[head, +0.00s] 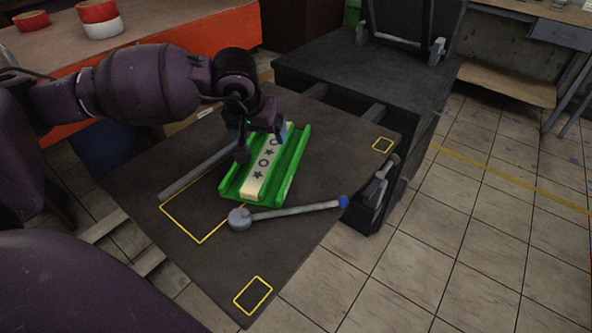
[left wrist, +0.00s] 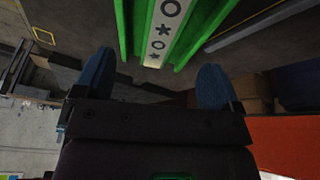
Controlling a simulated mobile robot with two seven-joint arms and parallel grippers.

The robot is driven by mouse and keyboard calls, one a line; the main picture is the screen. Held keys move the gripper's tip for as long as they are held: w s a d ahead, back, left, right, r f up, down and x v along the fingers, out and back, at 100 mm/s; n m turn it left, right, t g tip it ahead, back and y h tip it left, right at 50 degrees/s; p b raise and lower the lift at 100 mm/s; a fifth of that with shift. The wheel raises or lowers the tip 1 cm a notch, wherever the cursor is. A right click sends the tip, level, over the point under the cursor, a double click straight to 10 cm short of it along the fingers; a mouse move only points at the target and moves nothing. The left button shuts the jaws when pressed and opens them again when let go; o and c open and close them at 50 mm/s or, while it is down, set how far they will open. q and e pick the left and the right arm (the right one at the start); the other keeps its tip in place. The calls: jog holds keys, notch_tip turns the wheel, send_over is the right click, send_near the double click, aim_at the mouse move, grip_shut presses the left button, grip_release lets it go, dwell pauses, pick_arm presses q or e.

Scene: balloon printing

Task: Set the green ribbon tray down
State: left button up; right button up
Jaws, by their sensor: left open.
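The green ribbon tray (head: 229,190) lies on the dark tabletop (head: 150,215), partly over a large yellow outline (head: 199,242). A pale ribbon strip (head: 264,168) with dark stars and rings runs along its middle. My left gripper (head: 262,142) is over the tray's far part, with its jaws open. In the left wrist view, the blue fingers (left wrist: 157,74) stand wide apart. The end of the tray (left wrist: 122,38) shows beyond them, with no finger visibly closed on it. The far end of the tray is partly hidden by the gripper in the head view. My right gripper does not show.
A grey lever (head: 290,211) with a round end and blue tip lies right of the tray. A grey bar (head: 195,172) lies on its left. Small yellow outlines (head: 253,295) mark two corners. Red-and-white rolls (head: 99,18) sit on the orange-edged table behind.

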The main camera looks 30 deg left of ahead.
pick_arm(q)
jog(key=b, duration=0.1)
send_over(269, 152)
jog(key=s, duration=0.2)
jog(key=shift+m+y, duration=0.3)
jog(key=f, duration=0.5)
jog(key=shift+s+d, duration=0.1)
jog(key=shift+d, duration=0.3)
jog(key=b+x, duration=0.1)
jog(key=x, duration=0.3)
jog(key=shift+f, duration=0.55)
jog(key=shift+c, duration=0.7)
jog(key=c, duration=1)
jog(key=shift+c, duration=0.7)
jog(key=shift+r, duration=0.2)
jog(key=shift+w+r, duration=0.25)
jog(key=shift+r, duration=0.3)
notch_tip(269, 152, up, 19)
jog(key=p, duration=0.2)
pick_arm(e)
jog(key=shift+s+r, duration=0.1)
